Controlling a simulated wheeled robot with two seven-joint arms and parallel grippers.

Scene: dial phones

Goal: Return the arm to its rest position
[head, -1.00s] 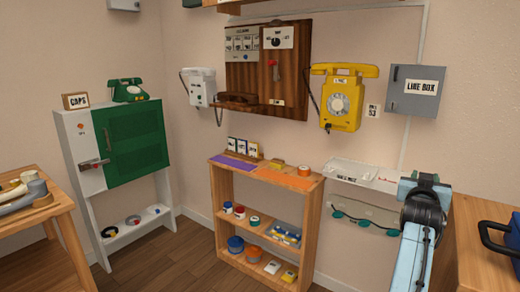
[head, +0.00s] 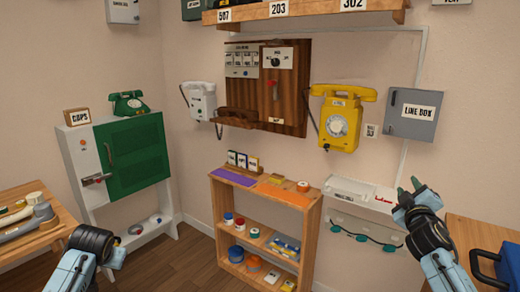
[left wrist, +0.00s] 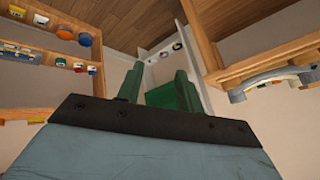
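My right gripper (head: 408,188) is raised at the right in the head view, in front of the white wall shelf. Its two green fingertips stand apart with nothing between them. My left arm shows at the lower left of the head view, but its fingers cannot be made out clearly there. In the left wrist view my left gripper (left wrist: 158,78) has its two green fingers apart and nothing held between them. The green cabinet door shows beyond them.
A yellow dial phone (head: 340,120) and a grey line box (head: 413,115) hang on the wall. A low wooden shelf (head: 213,212) stands in the middle. A green phone (head: 130,103) sits on the cabinet (head: 137,157). Tables flank me, one with a blue case (head: 495,265).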

